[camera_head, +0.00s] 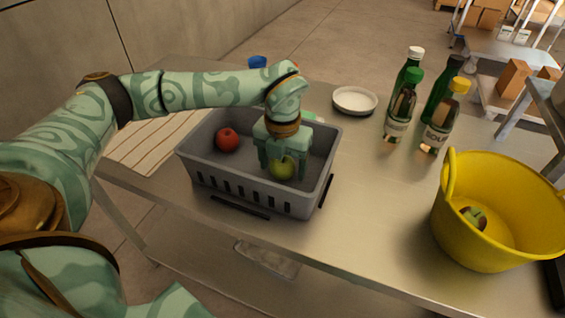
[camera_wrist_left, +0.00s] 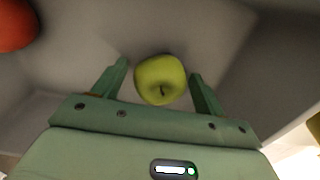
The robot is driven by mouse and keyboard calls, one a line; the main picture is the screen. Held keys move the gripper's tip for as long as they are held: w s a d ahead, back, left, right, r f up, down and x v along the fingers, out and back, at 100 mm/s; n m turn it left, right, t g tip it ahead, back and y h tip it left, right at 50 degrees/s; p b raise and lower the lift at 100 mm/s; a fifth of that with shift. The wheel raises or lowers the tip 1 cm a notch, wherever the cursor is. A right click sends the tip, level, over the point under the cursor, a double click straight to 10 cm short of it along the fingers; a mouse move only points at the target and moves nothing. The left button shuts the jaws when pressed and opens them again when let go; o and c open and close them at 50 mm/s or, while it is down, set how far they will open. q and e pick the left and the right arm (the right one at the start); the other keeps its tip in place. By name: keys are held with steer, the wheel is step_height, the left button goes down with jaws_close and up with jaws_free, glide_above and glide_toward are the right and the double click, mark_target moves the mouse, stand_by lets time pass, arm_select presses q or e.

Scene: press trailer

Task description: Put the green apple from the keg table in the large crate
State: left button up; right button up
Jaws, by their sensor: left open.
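A green apple (camera_head: 282,168) is inside the grey crate (camera_head: 254,195), on the right side of its interior. My left gripper (camera_head: 283,165) reaches down into the crate over the apple. In the left wrist view the green apple (camera_wrist_left: 161,80) lies between the two fingers of the gripper (camera_wrist_left: 160,80), with gaps on both sides, and the fingers are open. A red apple (camera_head: 227,140) is in the crate's left part; it also shows at the top left corner of the left wrist view (camera_wrist_left: 14,25). My right gripper is not in view.
A yellow tub (camera_head: 492,238) with something small inside stands at the right of the metal table (camera_head: 345,230). Several bottles (camera_head: 434,125) stand behind it. A white dish (camera_head: 355,100) is behind the crate. A striped cloth (camera_head: 150,145) lies to the left. The table between crate and tub is clear.

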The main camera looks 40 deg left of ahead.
arm_select(q)
step_height(320, 180, up, 12)
steer(key=p, duration=0.4)
steer(key=shift+r, duration=0.2)
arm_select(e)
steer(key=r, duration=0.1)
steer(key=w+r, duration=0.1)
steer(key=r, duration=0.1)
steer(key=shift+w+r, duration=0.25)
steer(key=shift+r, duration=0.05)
